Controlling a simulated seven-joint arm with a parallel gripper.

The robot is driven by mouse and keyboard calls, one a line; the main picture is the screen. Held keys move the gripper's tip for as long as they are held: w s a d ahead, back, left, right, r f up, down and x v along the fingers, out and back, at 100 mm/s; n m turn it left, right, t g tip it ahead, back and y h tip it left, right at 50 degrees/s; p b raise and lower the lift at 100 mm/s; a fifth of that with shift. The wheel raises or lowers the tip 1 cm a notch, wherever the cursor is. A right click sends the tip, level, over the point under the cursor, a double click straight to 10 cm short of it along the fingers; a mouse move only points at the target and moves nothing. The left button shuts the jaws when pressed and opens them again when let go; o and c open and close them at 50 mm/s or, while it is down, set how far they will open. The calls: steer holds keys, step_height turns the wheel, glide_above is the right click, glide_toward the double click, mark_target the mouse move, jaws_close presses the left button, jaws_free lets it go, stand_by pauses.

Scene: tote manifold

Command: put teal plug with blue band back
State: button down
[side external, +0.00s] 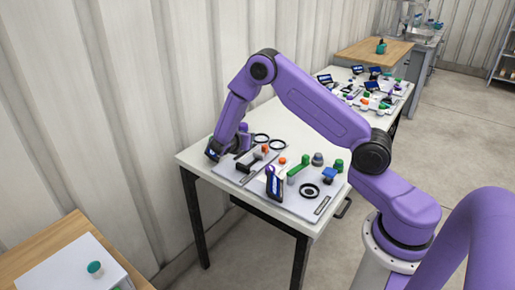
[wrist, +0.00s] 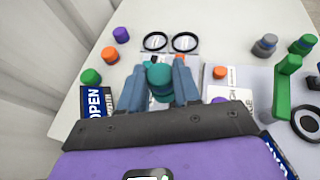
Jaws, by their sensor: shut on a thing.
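A teal plug (wrist: 158,76) sits between the two blue-grey fingers of my gripper (wrist: 159,65) in the wrist view. The fingers are shut on it, one on each side. No blue band can be made out on it, and its lower part is hidden. I cannot tell whether it touches the surface below. In the side view my gripper is low over the left end of the white table, and my arm hides the plug there. Two black rings (wrist: 155,41) lie side by side just beyond the plug. Another teal plug (side external: 95,267) stands on a white surface at the lower left.
An OPEN sign (wrist: 95,102) and green, orange and purple knobs (wrist: 121,34) are left of my gripper. To the right are an orange knob (wrist: 220,73), a grey knob (wrist: 265,45) and a tall green handle (wrist: 286,80). Bare white table (wrist: 225,25) lies beyond the rings.

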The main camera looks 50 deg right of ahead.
steer(key=s+d+r+m+g, duration=0.1)
steer(key=s+d+m+g, duration=0.4)
steer(key=s, duration=0.5)
steer(key=s+d+r+m+g, duration=0.1)
steer(key=s+d+m+g, duration=0.25)
steer(key=s+d, duration=0.55)
steer(key=shift+n+g, duration=0.25)
steer(key=shift+n, duration=0.1)
steer(key=w+d+f, duration=0.2)
steer(key=w+f, duration=0.1)
steer(key=w+d+f, duration=0.2)
steer(key=w+f, duration=0.1)
steer(key=w+d+f, duration=0.2)
steer(key=f, duration=0.1)
steer(key=shift+w+d, duration=0.2)
steer(key=shift+w, duration=0.2)
steer(key=shift+w+d+f, duration=0.1)
steer(key=shift+d+f, duration=0.05)
steer(key=shift+f, duration=1.65)
steer(key=shift+f, duration=0.1)
steer(key=c, duration=0.8)
jaws_free()
